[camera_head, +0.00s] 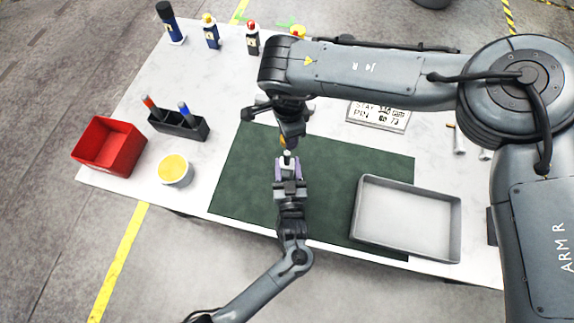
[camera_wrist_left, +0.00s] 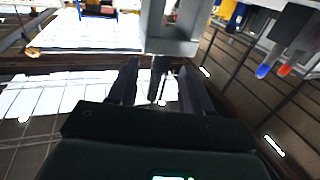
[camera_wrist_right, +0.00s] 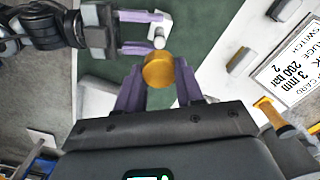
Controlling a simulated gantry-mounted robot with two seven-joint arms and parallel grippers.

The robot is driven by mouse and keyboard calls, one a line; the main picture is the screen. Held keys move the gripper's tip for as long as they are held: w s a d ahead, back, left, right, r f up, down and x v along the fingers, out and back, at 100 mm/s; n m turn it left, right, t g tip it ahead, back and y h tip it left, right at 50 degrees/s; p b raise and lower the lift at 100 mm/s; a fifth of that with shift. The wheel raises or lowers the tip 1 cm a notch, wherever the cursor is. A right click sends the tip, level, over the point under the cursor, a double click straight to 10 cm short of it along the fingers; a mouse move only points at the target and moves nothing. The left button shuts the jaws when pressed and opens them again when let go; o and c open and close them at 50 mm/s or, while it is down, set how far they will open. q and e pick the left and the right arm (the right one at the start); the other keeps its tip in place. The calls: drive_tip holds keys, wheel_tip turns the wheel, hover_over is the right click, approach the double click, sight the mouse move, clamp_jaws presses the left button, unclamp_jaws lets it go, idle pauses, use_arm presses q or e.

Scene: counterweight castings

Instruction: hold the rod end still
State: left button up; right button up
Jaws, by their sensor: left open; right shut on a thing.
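My right gripper (camera_wrist_right: 158,76) is shut on a brass round piece (camera_wrist_right: 157,66), which shows small in the head view (camera_head: 283,141) above the mat. My left gripper (camera_head: 288,163) comes up from the front, its purple fingers open and pointing at the right gripper. A pale rod-like piece (camera_wrist_right: 161,28) with a small round metal end lies by the left fingertips, close to the brass piece; I cannot tell whether it touches them. In the left wrist view the left fingers (camera_wrist_left: 158,85) stand apart with a dark slim shape between them.
A green mat (camera_head: 245,175) lies under the grippers on the white table. A grey tray (camera_head: 362,215) stands at right, a sign (camera_head: 380,116) behind it. At left are a red bin (camera_head: 108,145), a yellow-topped tub (camera_head: 174,170) and a black holder (camera_head: 180,125). Several bottles line the back.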

sight(287, 162)
use_arm(q)
drive_tip(key=shift+w+a, duration=0.2)
drive_tip(key=shift+w, duration=2.05)
clamp_jaws()
